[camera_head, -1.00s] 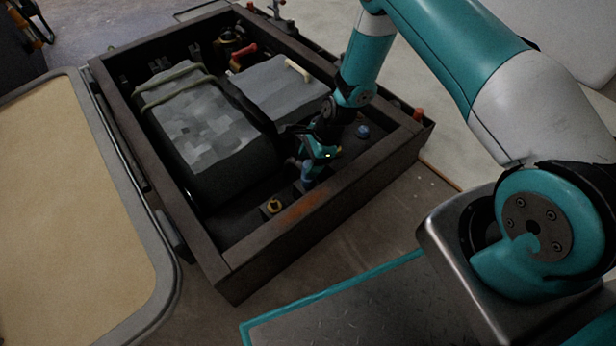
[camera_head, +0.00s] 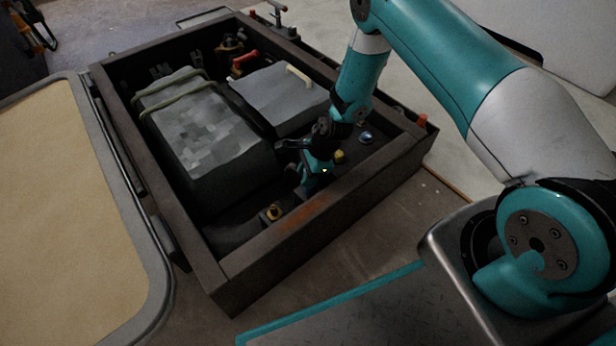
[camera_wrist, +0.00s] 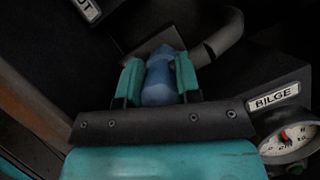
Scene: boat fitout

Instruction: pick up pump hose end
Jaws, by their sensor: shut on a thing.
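The pump hose end (camera_wrist: 159,82) is a blue piece between the two teal fingers of my gripper (camera_wrist: 158,74) in the wrist view. The gripper is shut on it, with one finger on each side. A grey hose (camera_wrist: 226,34) curves up and away to the right behind it. In the head view my gripper (camera_head: 310,180) is down inside the dark open box (camera_head: 225,262), near its front wall. The hose end is mostly hidden there by the gripper.
A "BILGE" label (camera_wrist: 274,96) and a round gauge (camera_wrist: 288,142) lie right of the gripper in the wrist view. A large grey block (camera_head: 210,140) with straps stands left of it. Yellow fittings (camera_head: 273,212) (camera_head: 340,156) and the box walls are close.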

